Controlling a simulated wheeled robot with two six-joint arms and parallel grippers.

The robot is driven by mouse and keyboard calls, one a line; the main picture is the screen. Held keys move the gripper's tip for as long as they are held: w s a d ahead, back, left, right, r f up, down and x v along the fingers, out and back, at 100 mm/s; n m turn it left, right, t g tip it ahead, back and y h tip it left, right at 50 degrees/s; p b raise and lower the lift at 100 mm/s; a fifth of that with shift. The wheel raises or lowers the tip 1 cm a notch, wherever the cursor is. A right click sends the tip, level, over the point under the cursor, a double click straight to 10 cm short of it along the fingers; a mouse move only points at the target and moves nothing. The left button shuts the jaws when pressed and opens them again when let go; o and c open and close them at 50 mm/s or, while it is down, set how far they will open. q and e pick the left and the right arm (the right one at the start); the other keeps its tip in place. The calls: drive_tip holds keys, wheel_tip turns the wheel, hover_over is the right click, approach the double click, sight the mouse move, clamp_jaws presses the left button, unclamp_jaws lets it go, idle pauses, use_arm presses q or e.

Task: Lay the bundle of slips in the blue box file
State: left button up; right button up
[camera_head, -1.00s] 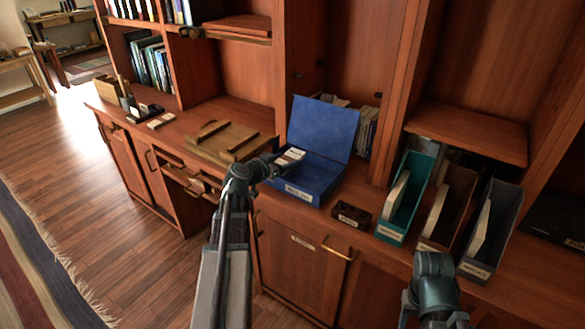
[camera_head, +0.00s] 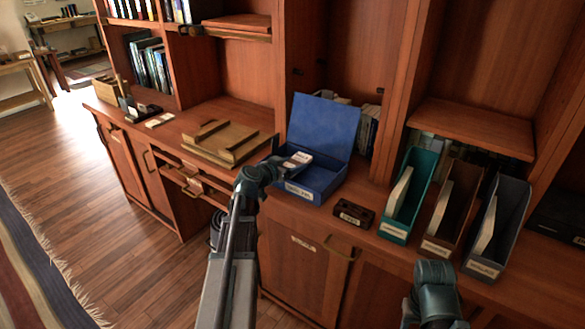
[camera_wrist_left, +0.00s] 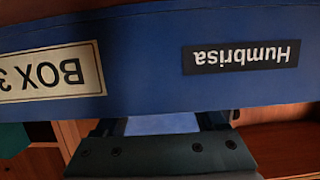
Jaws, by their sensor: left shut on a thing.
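The blue box file (camera_head: 323,180) stands open on the counter, its lid (camera_head: 325,125) raised at the back. Whether the bundle touches the box floor I cannot tell. My right arm shows at the lower right, its fingers out of view.
A small dark box (camera_head: 353,214) sits right of the box file. Teal (camera_head: 394,230), brown (camera_head: 440,243) and grey (camera_head: 484,264) upright files stand further right. A wooden board (camera_head: 228,140) lies to the left. A shelf upright rises behind the box file's right side.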

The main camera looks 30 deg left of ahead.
use_arm(q)
drive_tip(key=shift+f, duration=0.1)
drive_tip(key=shift+f+b, duration=0.5)
drive_tip(key=shift+b, duration=0.15)
drive_tip(key=o, duration=1.3)
drive_tip(key=shift+o, duration=0.2)
drive_tip(key=shift+r+p, duration=0.55)
drive_tip(key=p+v, duration=0.3)
drive_tip(key=v, duration=0.7)
drive_tip(key=shift+s+r, duration=0.25)
drive_tip(key=shift+s, duration=0.05)
drive_tip(key=shift+s+r+p, duration=0.15)
drive_tip(key=shift+s+p, duration=0.2)
drive_tip(key=shift+s, duration=0.35)
drive_tip(key=shift+s+a, duration=0.1)
